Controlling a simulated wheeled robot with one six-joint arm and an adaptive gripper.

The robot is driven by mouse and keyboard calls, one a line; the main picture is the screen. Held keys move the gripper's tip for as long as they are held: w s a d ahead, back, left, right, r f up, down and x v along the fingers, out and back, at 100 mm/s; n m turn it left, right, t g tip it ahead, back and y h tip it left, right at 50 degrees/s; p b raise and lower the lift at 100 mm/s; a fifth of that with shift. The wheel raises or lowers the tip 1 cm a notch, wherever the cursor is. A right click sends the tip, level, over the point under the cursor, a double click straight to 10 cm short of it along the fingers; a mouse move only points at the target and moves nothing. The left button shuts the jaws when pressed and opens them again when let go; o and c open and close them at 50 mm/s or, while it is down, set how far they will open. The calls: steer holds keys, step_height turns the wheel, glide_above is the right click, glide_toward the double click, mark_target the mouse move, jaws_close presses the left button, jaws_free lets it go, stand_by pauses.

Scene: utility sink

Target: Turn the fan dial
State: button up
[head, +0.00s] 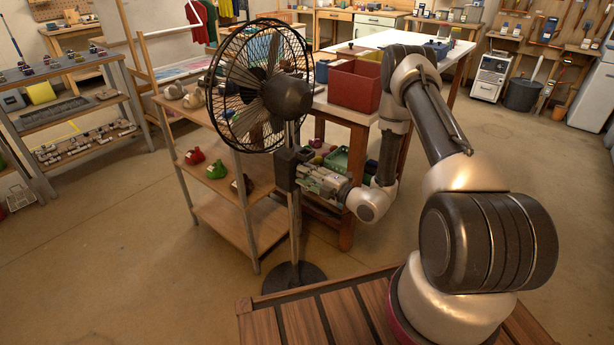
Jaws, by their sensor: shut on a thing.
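A black pedestal fan (288,97) stands upright on the floor in the head view, with its round wire cage facing up and to the left. A dark control box (285,170) sits on its pole below the motor. My gripper (304,176) reaches in from the right and is up against the right side of this box. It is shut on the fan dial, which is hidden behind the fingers. I cannot tell how far the dial is turned.
The fan's round base (293,277) rests on the floor. A wooden shelf unit (230,222) stands close on the left. Floor is open at left and right.

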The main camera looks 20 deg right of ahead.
steer(key=shift+f, duration=0.1)
steer(key=o, duration=0.6)
steer(key=shift+o, duration=0.2)
steer(key=shift+s+d, duration=0.1)
steer(key=shift+d, duration=0.05)
steer(key=v, duration=1.1)
steer(key=shift+s+d, duration=0.15)
steer(key=shift+s, duration=0.2)
